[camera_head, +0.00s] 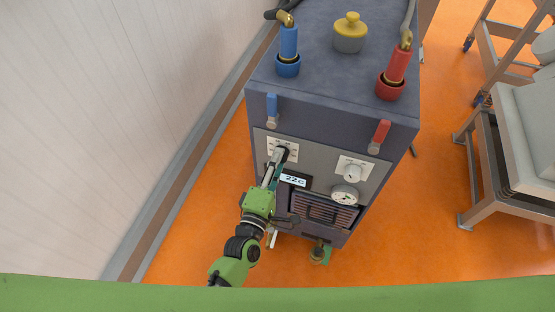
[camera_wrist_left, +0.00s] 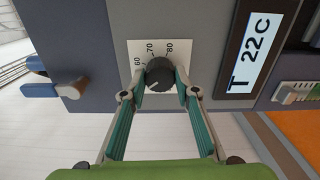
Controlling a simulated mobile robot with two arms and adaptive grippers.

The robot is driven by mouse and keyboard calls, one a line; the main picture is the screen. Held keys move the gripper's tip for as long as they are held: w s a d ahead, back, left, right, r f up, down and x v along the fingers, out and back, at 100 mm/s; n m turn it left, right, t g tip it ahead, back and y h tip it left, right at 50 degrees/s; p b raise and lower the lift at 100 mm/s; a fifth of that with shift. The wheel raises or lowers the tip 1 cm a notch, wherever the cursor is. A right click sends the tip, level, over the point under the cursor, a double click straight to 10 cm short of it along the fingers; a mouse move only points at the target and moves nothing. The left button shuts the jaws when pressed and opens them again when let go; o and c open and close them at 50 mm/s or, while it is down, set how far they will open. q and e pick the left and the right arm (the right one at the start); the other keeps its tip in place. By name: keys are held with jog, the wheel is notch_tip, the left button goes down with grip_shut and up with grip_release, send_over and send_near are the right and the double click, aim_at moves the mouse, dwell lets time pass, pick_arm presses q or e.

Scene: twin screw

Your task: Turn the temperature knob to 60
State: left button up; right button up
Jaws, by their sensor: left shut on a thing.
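The temperature knob (camera_wrist_left: 160,73) is a dark round dial on a white scale plate (camera_wrist_left: 134,46) with 60, 70 and 80 readable in the left wrist view. My left gripper (camera_wrist_left: 161,88) has its two fingers on either side of the knob and is shut on it. In the head view my left gripper (camera_head: 274,166) reaches up to the front panel and hides much of the knob. The knob's pointer mark cannot be made out. The display (camera_wrist_left: 249,52) reads T 22 C. My right gripper is not in view.
A wall stands left; a metal cart (camera_head: 490,165) stands right. Orange floor lies between.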

pick_arm(q)
jog(key=m+p, duration=0.3)
jog(key=m, duration=0.8)
jog(key=shift+f+m, duration=0.1)
jog(key=shift+m, duration=0.2)
dwell(0.4)
jog(key=o, duration=1.1)
jog(key=shift+s, duration=0.1)
jog(key=v, duration=1.2)
